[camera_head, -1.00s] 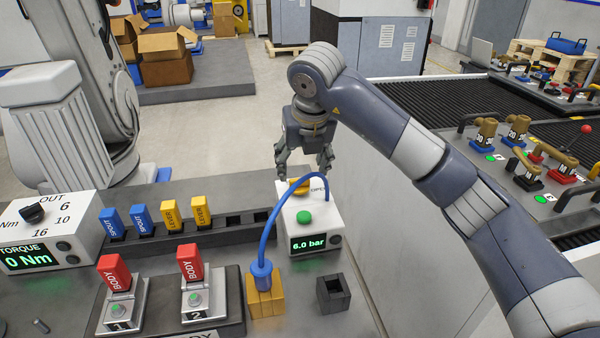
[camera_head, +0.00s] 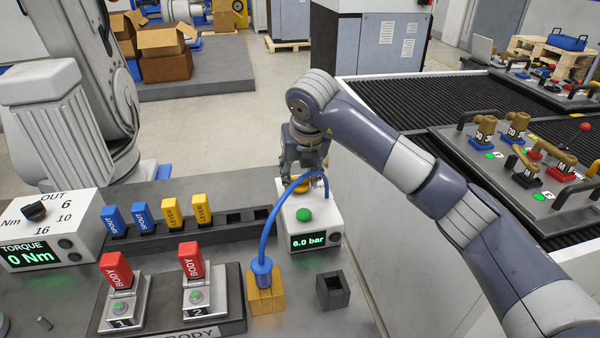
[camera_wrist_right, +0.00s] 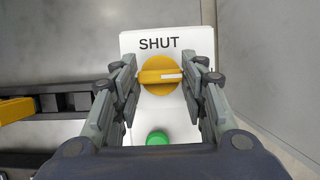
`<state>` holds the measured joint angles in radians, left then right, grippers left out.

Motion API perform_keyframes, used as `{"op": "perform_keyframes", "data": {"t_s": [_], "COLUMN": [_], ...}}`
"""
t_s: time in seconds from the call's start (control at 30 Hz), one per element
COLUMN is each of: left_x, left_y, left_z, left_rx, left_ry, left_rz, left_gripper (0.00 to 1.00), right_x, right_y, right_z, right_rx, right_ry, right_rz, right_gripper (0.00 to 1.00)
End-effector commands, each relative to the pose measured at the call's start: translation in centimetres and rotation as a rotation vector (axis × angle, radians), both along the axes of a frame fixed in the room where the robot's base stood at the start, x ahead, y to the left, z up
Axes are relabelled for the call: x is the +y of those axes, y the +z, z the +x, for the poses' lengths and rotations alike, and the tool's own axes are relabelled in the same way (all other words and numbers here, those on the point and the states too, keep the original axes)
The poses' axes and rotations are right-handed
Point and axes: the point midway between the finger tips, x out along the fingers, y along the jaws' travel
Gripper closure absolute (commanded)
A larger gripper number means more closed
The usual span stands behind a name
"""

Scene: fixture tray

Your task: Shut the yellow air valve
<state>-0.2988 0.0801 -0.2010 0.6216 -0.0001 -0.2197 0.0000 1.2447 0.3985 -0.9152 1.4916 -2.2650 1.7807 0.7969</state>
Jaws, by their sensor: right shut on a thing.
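The yellow air valve (camera_wrist_right: 159,76) is a round knob with a raised bar on a white box (camera_head: 326,217). In the wrist view its bar lies crosswise, with the white mark pointing right, away from the word SHUT (camera_wrist_right: 159,43) above it. My right gripper (camera_wrist_right: 160,82) is shut on the knob, one finger at each end of the bar. In the head view the gripper (camera_head: 305,168) hides part of the knob and the OPEN label. The box display (camera_head: 308,241) reads 6.0 bar. My left gripper is not in view.
A blue hose (camera_head: 267,225) arches from a yellow block (camera_head: 266,299) to the box, close to my right gripper. A green button (camera_head: 303,214) sits in front of the knob. A rack (camera_head: 180,236) with blue and yellow parts stands left. An empty dark socket (camera_head: 332,291) is in front.

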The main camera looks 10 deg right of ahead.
Motion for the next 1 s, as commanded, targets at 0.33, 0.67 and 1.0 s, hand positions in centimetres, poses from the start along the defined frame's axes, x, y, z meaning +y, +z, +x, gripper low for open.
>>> {"op": "perform_keyframes", "data": {"t_s": [0.33, 0.67, 1.0], "left_x": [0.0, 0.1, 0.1], "left_y": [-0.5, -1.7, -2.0], "left_z": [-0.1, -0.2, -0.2], "left_rx": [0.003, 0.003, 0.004], "left_ry": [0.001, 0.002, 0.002], "left_rz": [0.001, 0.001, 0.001], "left_gripper": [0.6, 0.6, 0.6], "right_x": [-0.1, -0.4, -0.5], "right_y": [-0.1, -0.1, 0.1], "right_z": [0.0, 0.1, 0.2], "right_rx": [-0.001, -0.002, -0.001], "right_ry": [0.067, 0.313, 0.637], "right_rz": [-0.001, 0.0, 0.0], "right_gripper": [0.84, 0.84, 0.84]}}
